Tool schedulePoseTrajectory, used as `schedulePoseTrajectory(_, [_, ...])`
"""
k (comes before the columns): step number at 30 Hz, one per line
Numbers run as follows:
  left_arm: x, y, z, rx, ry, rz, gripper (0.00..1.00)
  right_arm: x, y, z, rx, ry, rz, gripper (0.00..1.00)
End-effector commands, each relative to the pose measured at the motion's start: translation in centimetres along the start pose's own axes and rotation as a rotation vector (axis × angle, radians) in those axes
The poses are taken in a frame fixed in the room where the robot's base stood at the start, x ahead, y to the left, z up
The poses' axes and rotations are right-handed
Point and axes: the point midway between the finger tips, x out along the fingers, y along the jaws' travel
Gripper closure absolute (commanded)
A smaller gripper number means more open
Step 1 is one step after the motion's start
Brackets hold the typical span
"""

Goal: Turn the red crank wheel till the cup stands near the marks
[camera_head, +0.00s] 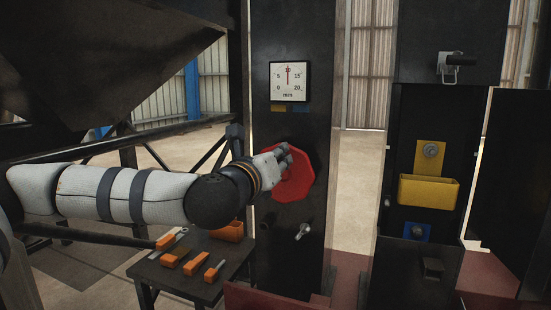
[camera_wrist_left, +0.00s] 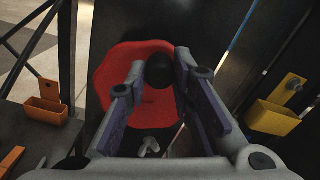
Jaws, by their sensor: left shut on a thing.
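The red crank wheel (camera_head: 296,183) is mounted on the dark column, below a round-scaled gauge (camera_head: 288,80); it also shows in the wrist view (camera_wrist_left: 110,68). My left gripper (camera_head: 284,156) is at the upper part of the wheel. In the wrist view its fingers are on both sides of the wheel's black knob (camera_wrist_left: 159,71), shut on it. The gauge needle points about straight up, between 5 and 15. A yellow open box (camera_head: 428,191), possibly the cup, stands on the right column under a yellow plate (camera_head: 429,155). I cannot make out the marks for certain. My right gripper is out of view.
A small silver handle (camera_head: 303,232) sits below the wheel. A low dark table (camera_head: 205,250) at lower left holds orange-handled tools (camera_head: 194,263) and an orange bin (camera_head: 228,232). A blue plate (camera_head: 417,231) is below the yellow box. Open floor shows between the columns.

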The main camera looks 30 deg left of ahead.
Motion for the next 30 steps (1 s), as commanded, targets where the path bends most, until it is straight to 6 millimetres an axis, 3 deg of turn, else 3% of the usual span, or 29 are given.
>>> schedulePoseTrajectory(19, [0.17, 0.52, 0.54, -0.002, -0.014, 0.016, 1.0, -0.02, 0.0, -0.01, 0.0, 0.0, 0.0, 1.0])
schedulePoseTrajectory(20, [0.17, 0.52, 0.55, -0.003, -0.014, 0.016, 0.76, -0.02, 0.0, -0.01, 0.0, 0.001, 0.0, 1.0])
schedulePoseTrajectory(22, [0.16, 0.5, 0.52, -0.002, -0.014, 0.015, 0.6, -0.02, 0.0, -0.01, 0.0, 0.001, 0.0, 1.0])
schedulePoseTrajectory(30, [0.08, 0.26, 0.28, -0.001, -0.008, 0.008, 0.58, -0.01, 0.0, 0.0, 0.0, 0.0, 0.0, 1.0])
